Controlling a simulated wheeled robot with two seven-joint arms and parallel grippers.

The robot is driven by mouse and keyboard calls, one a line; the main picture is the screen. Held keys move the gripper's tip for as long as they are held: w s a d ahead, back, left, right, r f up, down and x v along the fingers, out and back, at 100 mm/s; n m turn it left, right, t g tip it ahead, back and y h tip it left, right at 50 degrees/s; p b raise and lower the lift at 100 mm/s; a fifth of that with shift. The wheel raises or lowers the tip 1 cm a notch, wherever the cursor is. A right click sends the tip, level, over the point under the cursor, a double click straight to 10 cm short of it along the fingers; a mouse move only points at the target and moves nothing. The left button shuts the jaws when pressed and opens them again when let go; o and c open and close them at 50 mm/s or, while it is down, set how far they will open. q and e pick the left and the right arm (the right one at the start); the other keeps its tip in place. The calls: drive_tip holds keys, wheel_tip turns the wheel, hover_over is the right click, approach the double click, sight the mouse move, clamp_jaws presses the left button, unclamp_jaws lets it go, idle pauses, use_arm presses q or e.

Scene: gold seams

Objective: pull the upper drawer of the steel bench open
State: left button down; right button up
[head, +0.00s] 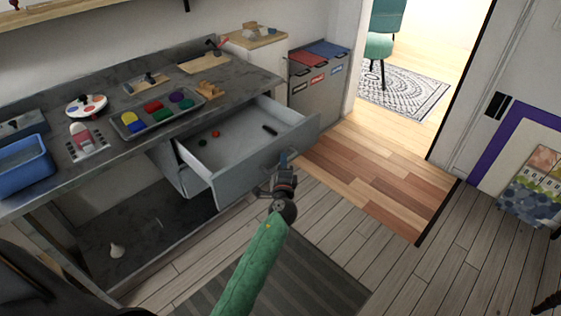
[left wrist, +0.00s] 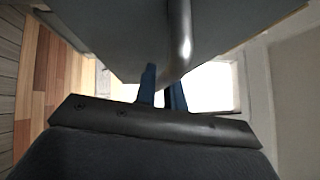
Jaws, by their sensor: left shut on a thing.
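The steel bench (head: 120,158) stands at the left in the head view. Its upper drawer (head: 240,146) is pulled well out, and a few small items lie inside. My left gripper (head: 284,160) is at the drawer's front panel, at the end of the green-sleeved arm. In the left wrist view its blue fingers (left wrist: 163,90) are shut on the drawer's rounded handle (left wrist: 180,38), just under the grey front panel (left wrist: 110,35). In the head view the handle is mostly hidden by the gripper.
On the bench top are a tray of coloured lumps (head: 155,112), a blue bin (head: 24,166) and a paint palette (head: 87,105). Sorting bins (head: 315,75) stand beyond the drawer. A dark striped mat (head: 300,275) lies on the floor.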

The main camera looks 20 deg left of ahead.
use_arm(q)
drive_tip(key=c, duration=1.5)
unclamp_jaws()
